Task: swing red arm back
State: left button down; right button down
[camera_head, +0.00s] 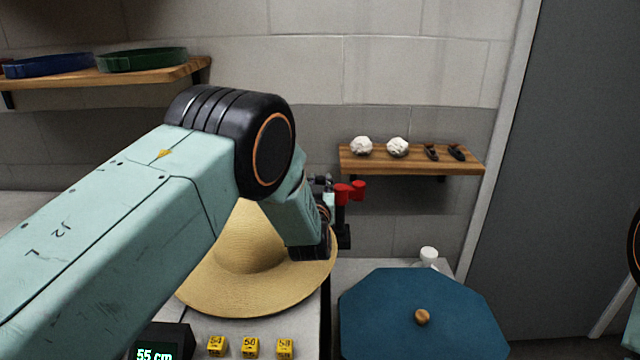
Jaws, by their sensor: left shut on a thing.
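The red arm (350,191) shows as a small red piece just right of my left wrist, above the right edge of the straw hat. My left arm comes in from the left and hides most of what lies behind it. My left gripper (338,206) is at the red arm and shut on it; its fingertips are mostly hidden by the wrist. A wide-brimmed straw hat (225,275) sits on the pale table below, partly covered by my arm. My right gripper is out of view; only a bit of that arm shows at the right edge.
A blue octagonal lid with a wooden knob (385,310) stands at the front right. Several yellow numbered blocks (251,347) and a display reading 55 cm (158,352) sit in front. A wooden wall shelf (378,165) holds white balls; another shelf (110,77) holds bands.

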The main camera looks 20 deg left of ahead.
pick_arm(q)
jog(key=shift+a, duration=0.1)
jog(key=shift+w+a+r+m+h+b, duration=0.1)
jog(key=shift+w+a+m+h+b, duration=0.15)
jog(key=shift+m+h, duration=0.35)
jog(key=shift+w+a+m+h+b, duration=0.2)
jog(key=shift+m+h+b, duration=0.15)
jog(key=shift+h, duration=0.45)
jog(key=shift+w+a+m+h+b, duration=0.15)
jog(key=shift+w+m+h+b, duration=0.35)
jog(key=shift+h, duration=0.6)
jog(key=shift+w+a+m+h+b, duration=0.15)
jog(key=shift+m+h+b, duration=0.35)
jog(key=shift+m+h, duration=0.5)
jog(key=shift+h, duration=0.3)
jog(key=c, duration=1.1)
grip_release()
jog(key=shift+s, duration=0.1)
